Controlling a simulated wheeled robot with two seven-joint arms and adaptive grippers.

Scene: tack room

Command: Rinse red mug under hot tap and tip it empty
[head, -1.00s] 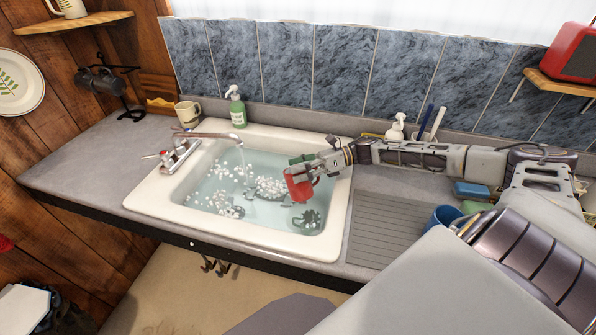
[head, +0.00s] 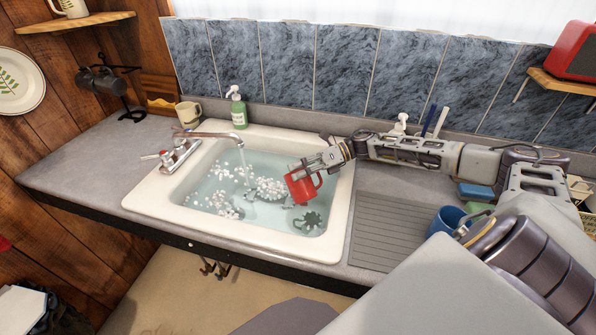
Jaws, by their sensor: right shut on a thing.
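The red mug (head: 301,188) is held over the right part of the sink, slightly tilted. My right gripper (head: 318,166) is shut on it, with the arm reaching in from the right. The tap (head: 207,135) is at the sink's left side, with its spout over the basin and a thin stream of water (head: 243,158) falling from it. The mug is apart from the stream, to its right. The white sink (head: 342,220) holds water with patches of foam. The mug's inside is not clear to see. My left gripper is not in view.
A green soap bottle (head: 237,108) and a beige mug (head: 188,114) stand behind the sink. Dark mugs (head: 100,80) hang on a stand at left.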

